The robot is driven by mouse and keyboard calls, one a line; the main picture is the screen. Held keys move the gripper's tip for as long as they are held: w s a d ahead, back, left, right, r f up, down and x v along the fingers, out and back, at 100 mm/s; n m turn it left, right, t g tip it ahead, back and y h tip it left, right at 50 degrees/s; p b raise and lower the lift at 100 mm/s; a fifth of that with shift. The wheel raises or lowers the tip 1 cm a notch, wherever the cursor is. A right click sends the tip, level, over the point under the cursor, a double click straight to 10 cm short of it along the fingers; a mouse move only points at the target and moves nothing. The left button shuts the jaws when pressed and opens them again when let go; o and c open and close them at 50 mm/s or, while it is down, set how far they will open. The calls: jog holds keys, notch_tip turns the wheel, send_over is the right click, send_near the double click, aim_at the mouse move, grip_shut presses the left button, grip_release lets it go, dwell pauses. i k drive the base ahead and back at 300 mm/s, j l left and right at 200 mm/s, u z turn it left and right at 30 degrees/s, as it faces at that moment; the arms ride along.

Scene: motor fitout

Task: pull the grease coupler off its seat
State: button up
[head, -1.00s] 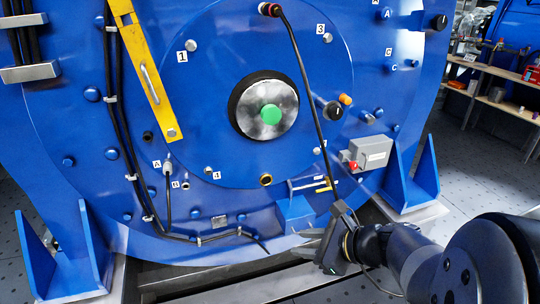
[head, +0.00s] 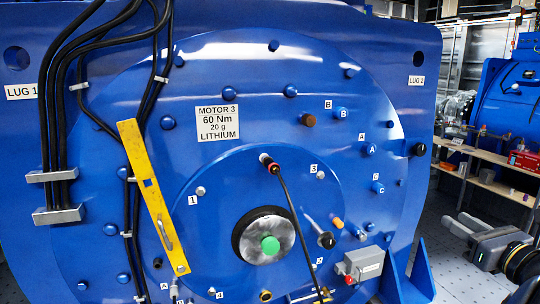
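The grease coupler (head: 270,164), dark with a red ring, sits at the upper edge of the round blue bearing cover (head: 215,185). It appears to be on its seat, which it hides. A black hose (head: 291,215) hangs from it, down and slightly right, past the bottom of the picture. My gripper (head: 452,232) is at the right edge, well to the right of and lower than the coupler. Its grey fingers point left and look apart, with nothing visible between them. It touches neither coupler nor hose.
A yellow bar with a handle (head: 152,195) stands left of the cover. A shaft end with a green centre (head: 270,244), a black knob (head: 326,240) and a grey box (head: 364,263) stand out below the coupler. Shelves (head: 485,180) stand at the far right.

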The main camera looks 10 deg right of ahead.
aim_at(268, 162)
jog(key=i+j+u, duration=0.1)
jog(key=i+j, duration=0.4)
jog(key=j, duration=0.15)
jog(key=i+j+u, duration=0.1)
jog(key=i+j, duration=0.45)
